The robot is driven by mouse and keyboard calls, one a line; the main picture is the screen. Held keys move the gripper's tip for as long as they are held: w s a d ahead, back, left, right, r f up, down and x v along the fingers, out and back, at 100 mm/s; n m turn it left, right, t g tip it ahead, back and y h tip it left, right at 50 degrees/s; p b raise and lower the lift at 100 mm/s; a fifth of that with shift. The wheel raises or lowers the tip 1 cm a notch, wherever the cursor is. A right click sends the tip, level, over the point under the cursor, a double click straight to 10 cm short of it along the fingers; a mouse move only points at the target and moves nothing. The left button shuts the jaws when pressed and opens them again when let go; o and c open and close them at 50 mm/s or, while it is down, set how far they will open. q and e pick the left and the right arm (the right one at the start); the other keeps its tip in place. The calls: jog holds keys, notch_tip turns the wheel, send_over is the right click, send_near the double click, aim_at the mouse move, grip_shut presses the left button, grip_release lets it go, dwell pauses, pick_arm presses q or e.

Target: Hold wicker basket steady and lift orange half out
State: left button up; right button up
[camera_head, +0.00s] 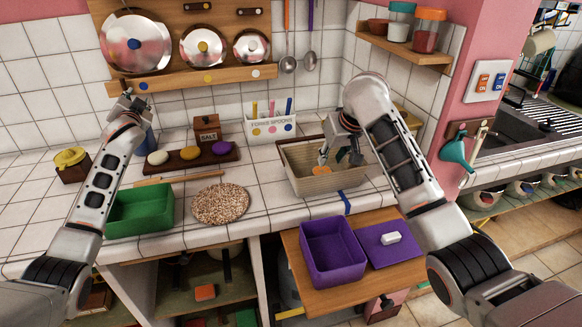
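The wicker basket (330,185) stands on the tiled counter, right of centre and near the front edge. An orange piece (321,170), which looks like the orange half, shows inside it at the left, just under a fingertip. Something dark green (342,155) is also in the basket, partly hidden by my gripper. My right gripper (340,158) points down into the basket with its fingers apart, and I see nothing clearly held between them. My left gripper (127,104) is raised at the left, far from the basket, in front of the wall; its fingers are too small to read.
A green tray (140,212) and a round speckled mat (220,204) lie left of the basket. A fork and spoon holder (270,128) stands behind it. A purple bin (332,252) sits below on a pulled-out wooden board. Pot lids hang above.

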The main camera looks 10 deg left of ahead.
pick_arm(q)
jog(key=d+m+g+y, duration=0.25)
jog(key=d+m, duration=0.75)
jog(key=d, duration=1)
jog(key=s+d+f+m+h, duration=0.2)
jog(key=s+d+f+m, duration=0.3)
jog(key=d, duration=0.5)
jog(key=s+d+f+m+h, duration=0.1)
jog(key=s+d+f+m, duration=0.25)
jog(key=d+m, duration=0.5)
jog(key=s+d+f+m+h, duration=0.2)
jog(key=s+d+f+m, duration=0.15)
jog(key=d, duration=0.75)
jog(key=shift+g, duration=0.55)
jog(key=x, duration=0.6)
jog(key=shift+w+a+r, duration=0.1)
jog(key=shift+w+a, duration=0.1)
jog(key=shift+a, duration=0.15)
